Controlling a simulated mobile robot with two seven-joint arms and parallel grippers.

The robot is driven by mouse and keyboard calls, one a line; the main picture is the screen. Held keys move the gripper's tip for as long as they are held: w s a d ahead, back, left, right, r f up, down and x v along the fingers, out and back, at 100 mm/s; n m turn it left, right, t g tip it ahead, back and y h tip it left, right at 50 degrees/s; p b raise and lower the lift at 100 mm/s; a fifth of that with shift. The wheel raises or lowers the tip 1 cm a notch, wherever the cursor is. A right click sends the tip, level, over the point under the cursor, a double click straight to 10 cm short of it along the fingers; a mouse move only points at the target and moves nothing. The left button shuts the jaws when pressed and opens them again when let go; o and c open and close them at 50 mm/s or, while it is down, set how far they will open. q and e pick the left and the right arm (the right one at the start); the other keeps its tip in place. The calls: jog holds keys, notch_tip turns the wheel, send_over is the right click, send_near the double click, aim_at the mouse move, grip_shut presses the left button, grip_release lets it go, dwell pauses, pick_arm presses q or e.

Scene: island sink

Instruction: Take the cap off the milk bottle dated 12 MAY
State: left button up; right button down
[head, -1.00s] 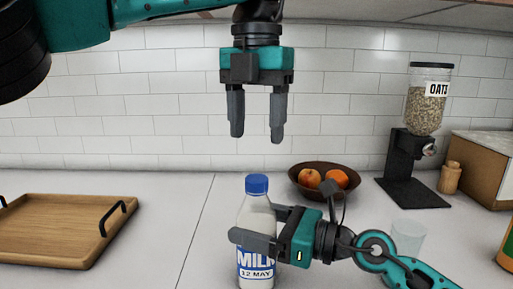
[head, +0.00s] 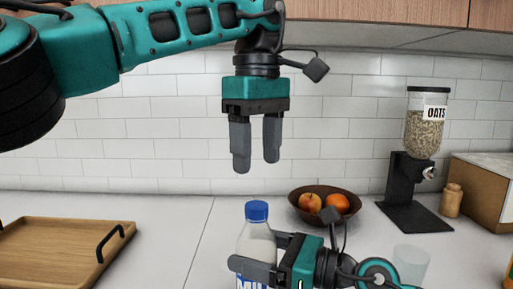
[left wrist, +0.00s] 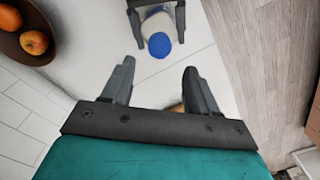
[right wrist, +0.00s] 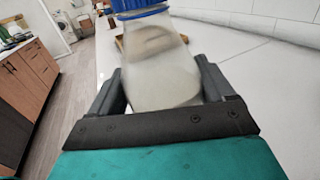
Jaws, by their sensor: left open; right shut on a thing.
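The milk bottle (head: 257,246) stands upright on the counter with its blue cap (head: 256,211) on. Its label is mostly cut off at the bottom of the head view now; the earlier head frame shows 12 MAY on it. My right gripper (head: 256,267) is shut on the bottle's body from the right, below the cap. The right wrist view shows the bottle (right wrist: 160,65) between its fingers. My left gripper (head: 255,158) is open and empty, pointing down above the cap with a gap between. The left wrist view shows the cap (left wrist: 159,45) beyond the open fingers (left wrist: 158,80).
A wooden tray (head: 60,251) with black handles lies at the left. A brown fruit bowl (head: 322,205) stands behind the bottle to the right. An oats dispenser (head: 415,175) and a clear glass (head: 410,262) are further right. The counter between tray and bottle is clear.

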aim_at(256, 204)
pick_arm(q)
jog(key=m, duration=0.3)
jog(key=shift+m, duration=0.4)
jog(key=m, duration=0.3)
jog(key=shift+m, duration=0.4)
jog(key=m, duration=0.6)
jog(key=shift+f, duration=0.35)
notch_tip(256, 204, down, 7)
jog(key=shift+f, duration=0.15)
jog(key=shift+c, duration=0.3)
